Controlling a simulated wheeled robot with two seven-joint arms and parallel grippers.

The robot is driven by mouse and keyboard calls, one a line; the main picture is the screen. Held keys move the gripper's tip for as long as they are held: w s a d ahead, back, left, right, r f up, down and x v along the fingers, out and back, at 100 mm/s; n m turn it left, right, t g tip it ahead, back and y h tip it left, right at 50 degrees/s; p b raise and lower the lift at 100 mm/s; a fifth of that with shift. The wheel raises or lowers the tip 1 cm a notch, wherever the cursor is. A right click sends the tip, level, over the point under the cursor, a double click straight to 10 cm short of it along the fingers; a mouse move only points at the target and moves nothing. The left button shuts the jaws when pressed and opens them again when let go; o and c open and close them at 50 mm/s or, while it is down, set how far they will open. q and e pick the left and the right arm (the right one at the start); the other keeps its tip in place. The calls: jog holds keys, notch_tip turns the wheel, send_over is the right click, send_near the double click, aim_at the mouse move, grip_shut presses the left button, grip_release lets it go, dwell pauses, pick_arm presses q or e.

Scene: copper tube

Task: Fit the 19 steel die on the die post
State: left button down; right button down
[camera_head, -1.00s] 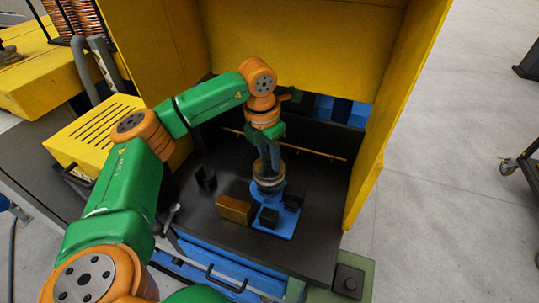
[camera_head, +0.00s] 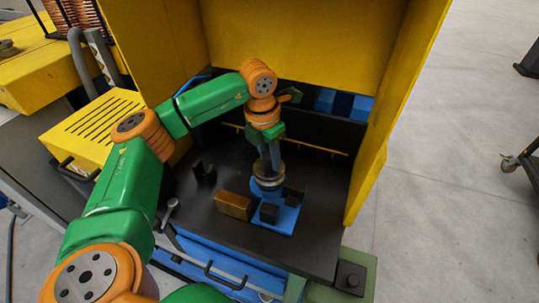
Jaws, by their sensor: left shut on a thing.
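My left gripper (camera_head: 269,160) points down inside the yellow machine, its fingers over a round steel die (camera_head: 268,183). It is shut on the die. My right gripper is not in view.
A brown block (camera_head: 234,205) lies left of the blue plate on the dark bed (camera_head: 215,235). A small black bracket (camera_head: 204,173) stands farther left. Yellow walls (camera_head: 385,110) close in the back and right. The front of the bed is open.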

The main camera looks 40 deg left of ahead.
aim_at(269, 157)
pick_arm(q)
jog(key=shift+f+b, duration=0.65)
jog(key=shift+f, duration=0.15)
jog(key=c, duration=0.6)
grip_release()
jog(key=shift+c, duration=0.2)
jog(key=shift+o, duration=1.1)
jog(key=shift+s+d+r, duration=0.1)
jog(key=shift+s, duration=0.05)
jog(key=r, duration=0.4)
jog(key=s+r+b, duration=0.1)
jog(key=r, duration=0.2)
jog(key=shift+w, duration=0.1)
